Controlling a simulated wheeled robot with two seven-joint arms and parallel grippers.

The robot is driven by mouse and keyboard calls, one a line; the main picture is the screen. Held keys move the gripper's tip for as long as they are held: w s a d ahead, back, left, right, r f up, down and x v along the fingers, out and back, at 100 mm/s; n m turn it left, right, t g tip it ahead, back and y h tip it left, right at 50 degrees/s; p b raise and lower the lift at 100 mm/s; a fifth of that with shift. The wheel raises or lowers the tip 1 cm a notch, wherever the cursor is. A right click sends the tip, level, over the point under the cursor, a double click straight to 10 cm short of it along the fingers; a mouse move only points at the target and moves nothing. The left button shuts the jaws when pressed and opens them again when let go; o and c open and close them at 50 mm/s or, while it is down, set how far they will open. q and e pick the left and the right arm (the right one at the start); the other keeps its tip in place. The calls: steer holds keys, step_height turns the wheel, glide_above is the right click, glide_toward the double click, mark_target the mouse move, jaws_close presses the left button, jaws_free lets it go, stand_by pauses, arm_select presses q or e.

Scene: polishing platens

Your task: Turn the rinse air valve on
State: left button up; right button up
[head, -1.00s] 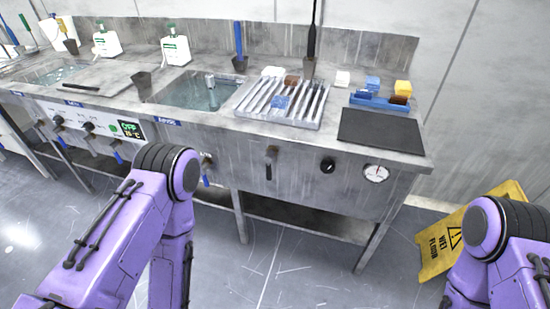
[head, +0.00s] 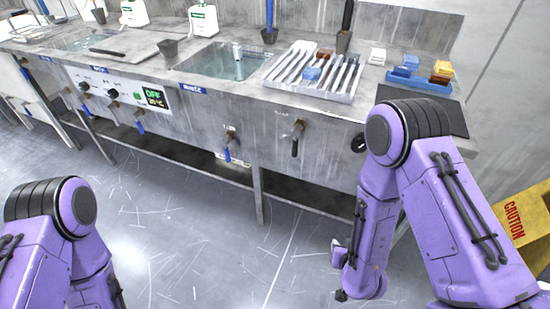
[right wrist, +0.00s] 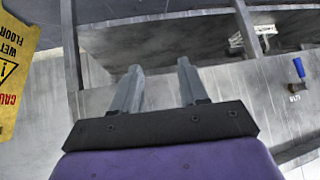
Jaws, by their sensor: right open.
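Under the rinse sink (head: 205,67), a valve with a blue lever (head: 227,154) hangs on the bench front. To its right is a valve with a dark lever (head: 296,142), pointing down. Their small labels are unreadable, so I cannot tell which is the air valve. My right gripper (head: 342,268) is low in front of the bench, apart from both valves. In the right wrist view its two fingers (right wrist: 160,82) are spread and empty, facing the bench front upside down; a blue lever (right wrist: 299,68) shows at right. My left gripper is out of view.
A black knob (head: 359,142) is right of the dark lever, partly by my right arm. A bench leg (head: 258,196) stands below. A yellow caution sign (head: 524,213) is at the right. A slotted tray (head: 315,72) lies on the bench. The floor in front is clear.

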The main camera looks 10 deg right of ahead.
steer(key=w+a+n+t+b, duration=0.2)
steer(key=w+a+t+b, duration=0.15)
steer(key=w, duration=0.65)
steer(key=n+t+y+b, duration=0.2)
steer(key=n+t+b, duration=0.1)
steer(key=t+b, duration=0.25)
glide_toward(296, 149)
steer(key=w+p, duration=0.1)
steer(key=shift+m+t, duration=0.3)
steer(key=w, duration=1)
steer(key=shift+f, duration=0.3)
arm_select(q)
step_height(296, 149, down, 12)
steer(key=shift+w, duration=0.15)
arm_select(e)
jaws_close()
